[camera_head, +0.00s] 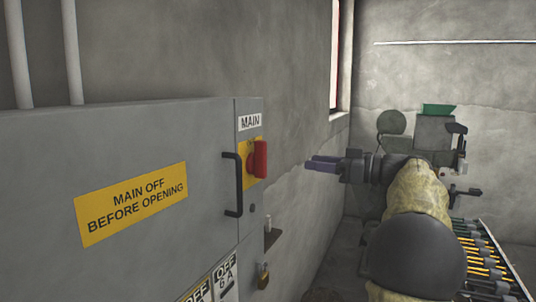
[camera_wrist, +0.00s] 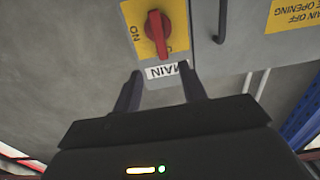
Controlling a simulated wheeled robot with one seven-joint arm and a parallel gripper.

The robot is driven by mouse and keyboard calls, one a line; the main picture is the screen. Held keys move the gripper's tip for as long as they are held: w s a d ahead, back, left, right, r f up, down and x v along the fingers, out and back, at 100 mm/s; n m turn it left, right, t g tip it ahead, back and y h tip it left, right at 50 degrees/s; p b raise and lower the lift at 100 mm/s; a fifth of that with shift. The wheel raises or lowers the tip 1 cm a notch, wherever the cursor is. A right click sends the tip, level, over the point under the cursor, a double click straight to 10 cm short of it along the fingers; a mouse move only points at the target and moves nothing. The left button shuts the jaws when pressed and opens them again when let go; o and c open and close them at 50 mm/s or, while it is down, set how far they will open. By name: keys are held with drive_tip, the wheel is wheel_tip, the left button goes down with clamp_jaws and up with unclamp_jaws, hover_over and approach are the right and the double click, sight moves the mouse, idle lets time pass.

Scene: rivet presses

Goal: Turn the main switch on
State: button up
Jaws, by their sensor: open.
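The main switch is a red rotary handle (camera_head: 260,159) on a yellow plate (camera_head: 248,153) under a "MAIN" label (camera_head: 250,121), on the narrow right part of the grey cabinet. In the wrist view the picture is upside down. There the red handle (camera_wrist: 157,33) stands nearly upright on its yellow plate, with "ON" readable at its left and other lettering partly hidden. My gripper (camera_head: 312,162) is open and empty, right of the handle and apart from it, its fingers pointing at the cabinet. In the wrist view the gripper (camera_wrist: 161,72) has its fingers either side of the "MAIN" label.
A black door handle (camera_head: 233,184) projects close to the switch's left. The cabinet door bears a yellow "MAIN OFF BEFORE OPENING" sign (camera_head: 133,204). Below hang a padlock (camera_head: 263,275) and "OFF" tags (camera_head: 225,272). A rack of yellow-and-black items (camera_head: 482,262) is at lower right.

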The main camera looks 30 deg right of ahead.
sight(266, 156)
drive_tip(key=p+x, duration=0.5)
drive_tip(key=x, duration=0.8)
drive_tip(key=shift+r+p, duration=0.1)
drive_tip(key=shift+p, duration=0.25)
drive_tip(key=shift+w+a, duration=0.25)
drive_tip(key=shift+w, duration=0.05)
drive_tip(key=shift+c, duration=0.4)
clamp_jaws()
